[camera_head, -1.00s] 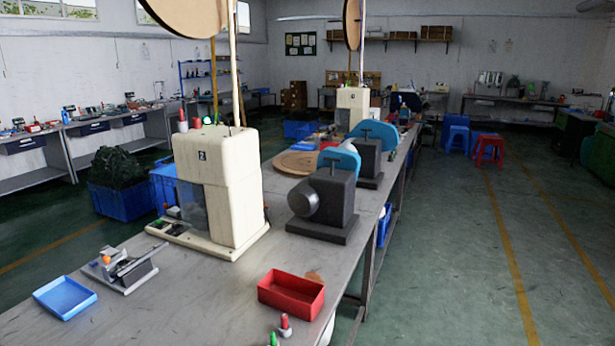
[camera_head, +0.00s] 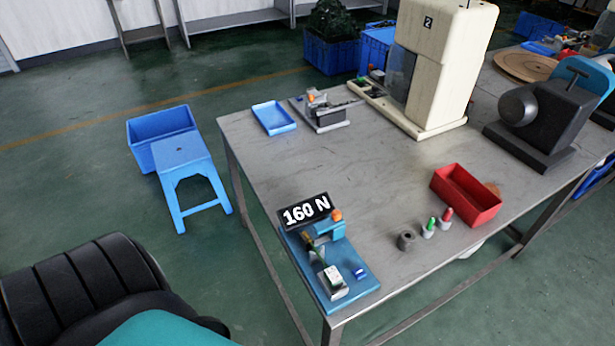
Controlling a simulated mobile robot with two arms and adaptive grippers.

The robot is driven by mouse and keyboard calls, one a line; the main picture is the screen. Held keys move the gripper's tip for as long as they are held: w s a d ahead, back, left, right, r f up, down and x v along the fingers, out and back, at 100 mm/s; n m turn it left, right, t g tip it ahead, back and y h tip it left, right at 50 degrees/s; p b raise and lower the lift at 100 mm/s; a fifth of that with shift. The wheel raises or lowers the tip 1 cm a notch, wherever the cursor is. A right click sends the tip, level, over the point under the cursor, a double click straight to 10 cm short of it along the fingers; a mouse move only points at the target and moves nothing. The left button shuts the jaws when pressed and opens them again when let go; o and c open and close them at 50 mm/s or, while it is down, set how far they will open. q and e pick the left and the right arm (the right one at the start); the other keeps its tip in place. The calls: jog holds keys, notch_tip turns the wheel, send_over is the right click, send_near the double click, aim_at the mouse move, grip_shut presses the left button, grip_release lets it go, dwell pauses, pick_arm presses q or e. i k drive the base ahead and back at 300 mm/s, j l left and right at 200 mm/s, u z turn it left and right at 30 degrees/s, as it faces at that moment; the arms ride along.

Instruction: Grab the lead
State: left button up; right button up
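I cannot clearly make out a lead in the head view. A dark green tangled bundle (camera_head: 330,18) lies in a blue crate (camera_head: 331,55) on the floor at the back; I cannot tell what it is made of. Neither of my grippers is in view.
The grey table (camera_head: 385,190) carries a red tray (camera_head: 466,194), two small bottles, a grey ring-shaped part (camera_head: 406,241), a blue tray (camera_head: 273,118), a small fixture (camera_head: 322,112) and a cream machine (camera_head: 435,75). A blue stool (camera_head: 184,163) stands left. The table's middle is clear.

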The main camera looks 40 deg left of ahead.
aim_at(332, 275)
jog(key=u, duration=1)
